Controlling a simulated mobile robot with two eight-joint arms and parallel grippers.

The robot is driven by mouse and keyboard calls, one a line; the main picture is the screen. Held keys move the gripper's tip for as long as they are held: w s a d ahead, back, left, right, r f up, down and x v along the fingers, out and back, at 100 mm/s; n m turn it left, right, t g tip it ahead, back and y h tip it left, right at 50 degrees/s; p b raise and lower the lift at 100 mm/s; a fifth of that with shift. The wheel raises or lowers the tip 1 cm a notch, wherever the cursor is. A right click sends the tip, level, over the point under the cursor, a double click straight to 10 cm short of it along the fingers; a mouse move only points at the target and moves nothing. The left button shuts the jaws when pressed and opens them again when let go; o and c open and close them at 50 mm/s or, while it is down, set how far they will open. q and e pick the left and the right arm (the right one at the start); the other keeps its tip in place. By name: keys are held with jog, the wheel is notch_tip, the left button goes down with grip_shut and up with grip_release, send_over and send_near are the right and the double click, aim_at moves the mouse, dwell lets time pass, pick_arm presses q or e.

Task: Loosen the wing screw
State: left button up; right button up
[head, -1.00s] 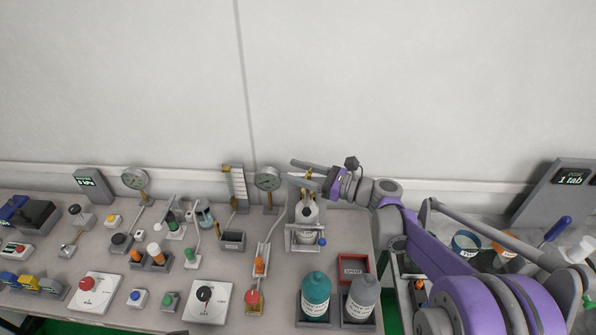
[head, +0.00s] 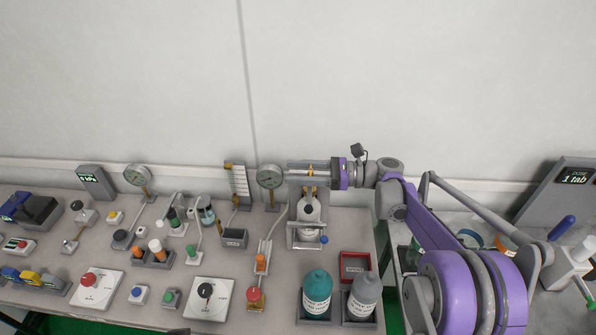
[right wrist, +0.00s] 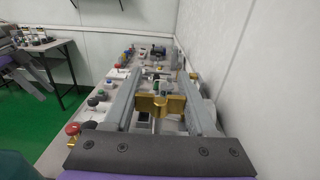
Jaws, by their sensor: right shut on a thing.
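The brass wing screw (right wrist: 160,106) lies crosswise between the two long grey fingers of my right gripper (right wrist: 161,88) in the right wrist view. The right gripper is shut on its wings. In the head view the right gripper (head: 300,173) reaches in from the right, level above a grey metal stand (head: 291,238). A small gold part of the screw (head: 310,170) shows at the fingers; the rest is hidden by them.
A round gauge (head: 270,177) stands close by the fingertips. A teal bottle (head: 317,288), a grey bottle (head: 364,294) and a red tray (head: 355,254) are in front. Several buttons, knobs and testers fill the bench to the left. The wall is close behind.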

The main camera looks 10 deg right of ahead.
jog(key=o, duration=1.4)
jog(key=d, duration=0.3)
jog(key=s+d, duration=0.1)
jog(key=d, duration=0.3)
jog(key=s+d, duration=0.1)
jog(key=d, duration=0.2)
jog(key=shift+d+b, duration=0.35)
